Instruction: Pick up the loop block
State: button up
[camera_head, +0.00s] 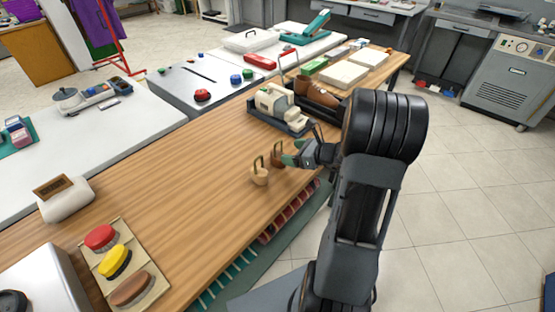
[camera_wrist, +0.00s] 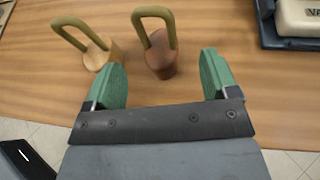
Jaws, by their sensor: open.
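Two loop blocks stand upright on the wooden table, each a small block with an arched handle on top. The light wood block (camera_head: 260,177) is nearer the front; it also shows in the wrist view (camera_wrist: 102,55), left of the other. The brown block (camera_head: 277,158) stands close to my gripper (camera_head: 296,157). In the wrist view, the brown block (camera_wrist: 161,60) lies ahead and between the lines of my two green fingers (camera_wrist: 163,76), which are spread with nothing held. The light block is just beyond the left finger. I cannot tell whether that finger touches it.
A beige machine on a dark base (camera_head: 275,105) and brown shoes (camera_head: 318,95) stand farther back. Red, yellow and brown brushes (camera_head: 114,262) lie on a board at front left. The wooden tabletop (camera_head: 170,180) left of the blocks is clear.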

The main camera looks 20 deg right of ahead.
aim_at(280, 152)
jog(key=shift+x, duration=3.05)
jog(key=shift+s+a, duration=0.1)
jog(key=shift+s, duration=0.05)
jog(key=c, duration=1)
